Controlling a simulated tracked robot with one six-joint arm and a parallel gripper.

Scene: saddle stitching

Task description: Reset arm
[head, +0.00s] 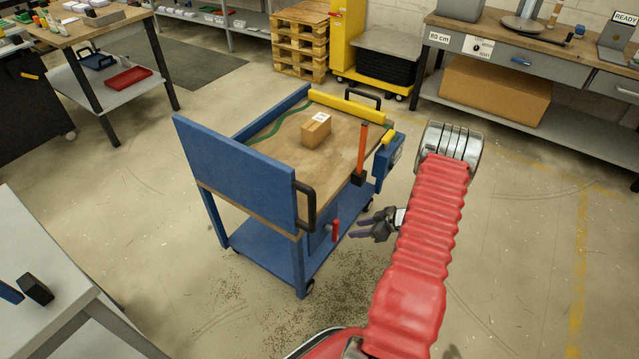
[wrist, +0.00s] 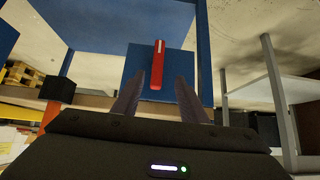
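My arm is red and ribbed and reaches up the right half of the head view. My gripper (head: 376,226) shows beside the near right corner of the blue cart (head: 235,172). In the wrist view its two dark fingers (wrist: 158,98) stand apart with a gap between them. A red handle (wrist: 157,66) shows between and beyond the fingertips, in front of a blue panel (wrist: 136,72). The handle also shows on the cart's side in the head view (head: 335,229), to the left of my gripper and apart from it. Nothing shows held.
A small cardboard box (head: 316,129) lies on the cart's wooden top. An orange upright post (head: 362,148) and a blue side box (head: 389,158) stand at its right edge. A grey table (head: 62,290) is at lower left. The floor right of my arm is clear.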

